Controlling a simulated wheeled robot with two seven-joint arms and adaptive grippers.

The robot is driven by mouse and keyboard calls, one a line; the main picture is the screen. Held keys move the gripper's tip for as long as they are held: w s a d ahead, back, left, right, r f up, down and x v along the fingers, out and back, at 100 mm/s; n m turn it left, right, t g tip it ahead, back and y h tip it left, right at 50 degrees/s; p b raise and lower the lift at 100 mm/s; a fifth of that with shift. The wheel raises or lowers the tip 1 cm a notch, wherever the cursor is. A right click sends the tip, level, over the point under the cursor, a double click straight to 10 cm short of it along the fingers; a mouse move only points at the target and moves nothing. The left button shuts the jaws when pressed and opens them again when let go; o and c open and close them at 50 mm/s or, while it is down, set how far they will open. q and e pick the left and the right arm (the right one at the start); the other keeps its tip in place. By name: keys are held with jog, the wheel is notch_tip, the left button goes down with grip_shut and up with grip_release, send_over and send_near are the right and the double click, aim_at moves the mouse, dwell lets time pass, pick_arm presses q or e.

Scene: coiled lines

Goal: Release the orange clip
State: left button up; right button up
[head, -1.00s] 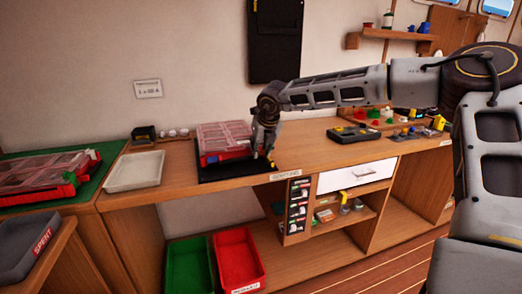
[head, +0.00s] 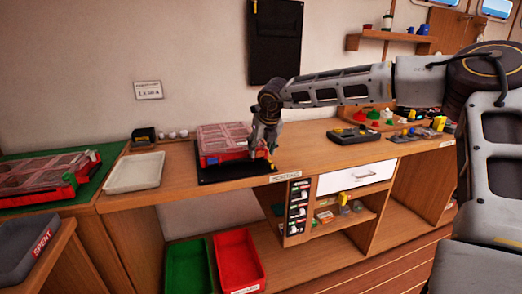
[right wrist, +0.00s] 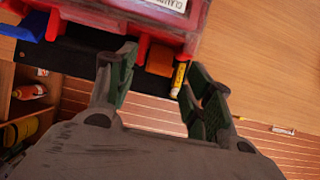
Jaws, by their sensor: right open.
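A red case (head: 226,158) with a clear compartmented lid (head: 224,135) sits on a black mat (head: 215,176) on the workbench. My right gripper (head: 262,153) is at the case's front right. In the right wrist view the open gripper (right wrist: 155,92) points at the red front edge of the case (right wrist: 150,20), its two dark green fingers apart. A yellow marker-like piece (right wrist: 179,78) shows between the fingers, nearer the right one. A blue clip-like piece (right wrist: 22,25) is at the far left. My left gripper is not in view.
A white tray (head: 136,172) and another red case (head: 45,178) are to the left. A dark device (head: 354,135) lies on the bench to the right. Green (head: 188,268) and red (head: 238,262) bins stand below.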

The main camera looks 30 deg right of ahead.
jog(key=v, duration=1)
jog(key=shift+s+r, duration=0.15)
jog(key=shift+r, duration=0.15)
dwell(0.5)
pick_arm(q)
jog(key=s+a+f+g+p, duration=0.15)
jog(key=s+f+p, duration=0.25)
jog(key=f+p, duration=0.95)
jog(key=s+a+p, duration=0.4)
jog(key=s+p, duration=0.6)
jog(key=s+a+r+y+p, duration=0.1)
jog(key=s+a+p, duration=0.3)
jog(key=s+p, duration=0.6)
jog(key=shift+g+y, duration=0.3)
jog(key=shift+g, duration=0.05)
pick_arm(e)
notch_tip(320, 180, up, 34)
